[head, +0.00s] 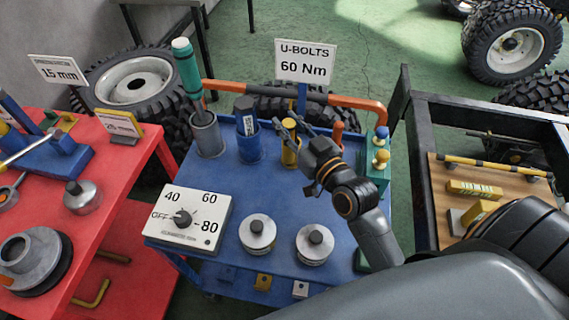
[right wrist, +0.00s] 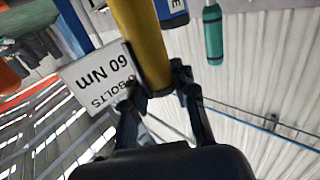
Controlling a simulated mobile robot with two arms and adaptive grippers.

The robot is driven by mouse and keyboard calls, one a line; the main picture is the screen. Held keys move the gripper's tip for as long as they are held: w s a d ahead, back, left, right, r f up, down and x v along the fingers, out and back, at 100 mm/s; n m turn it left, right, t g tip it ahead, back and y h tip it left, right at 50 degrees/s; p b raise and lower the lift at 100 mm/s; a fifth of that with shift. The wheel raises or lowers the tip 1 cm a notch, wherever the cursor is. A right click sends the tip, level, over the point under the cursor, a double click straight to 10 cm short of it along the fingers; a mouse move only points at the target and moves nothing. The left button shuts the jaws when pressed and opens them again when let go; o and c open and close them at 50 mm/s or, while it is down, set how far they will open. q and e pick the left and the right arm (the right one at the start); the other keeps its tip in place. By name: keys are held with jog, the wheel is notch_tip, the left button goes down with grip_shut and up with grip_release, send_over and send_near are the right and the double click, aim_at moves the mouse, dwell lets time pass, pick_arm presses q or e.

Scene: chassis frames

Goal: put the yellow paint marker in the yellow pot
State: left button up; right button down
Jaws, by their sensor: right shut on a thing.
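My right gripper (head: 287,127) reaches over the back of the blue cart from the right. In the right wrist view its two fingers (right wrist: 160,88) are closed around a yellow cylinder (right wrist: 140,42), which I take as the yellow paint marker. In the head view a yellow upright cylinder, apparently the yellow pot (head: 290,156), shows just below the fingers. The fingers hide its top, so I cannot tell where marker and pot meet or whether the marker is inside. My left gripper is not in view.
A blue pot (head: 249,149) with a dark-topped item and a grey pot (head: 207,138) with a tall green-handled item stand left of the yellow pot. An orange item (head: 338,133) is to its right. A U-bolts sign (head: 304,62) and orange rail (head: 352,104) stand behind.

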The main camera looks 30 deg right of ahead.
jog(key=w+d+r+b, duration=0.2)
jog(key=w+d, duration=0.3)
jog(key=w, duration=0.1)
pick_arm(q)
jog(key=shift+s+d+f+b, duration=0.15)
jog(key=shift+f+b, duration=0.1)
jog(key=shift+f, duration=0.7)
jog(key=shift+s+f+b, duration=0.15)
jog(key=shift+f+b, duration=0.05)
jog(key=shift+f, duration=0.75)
pick_arm(e)
notch_tip(320, 180, down, 10)
jog(key=shift+w+a, duration=0.2)
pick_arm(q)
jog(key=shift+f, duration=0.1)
pick_arm(e)
jog(key=c, duration=1.1)
grip_release()
jog(key=shift+f, duration=0.1)
jog(key=shift+o, duration=0.2)
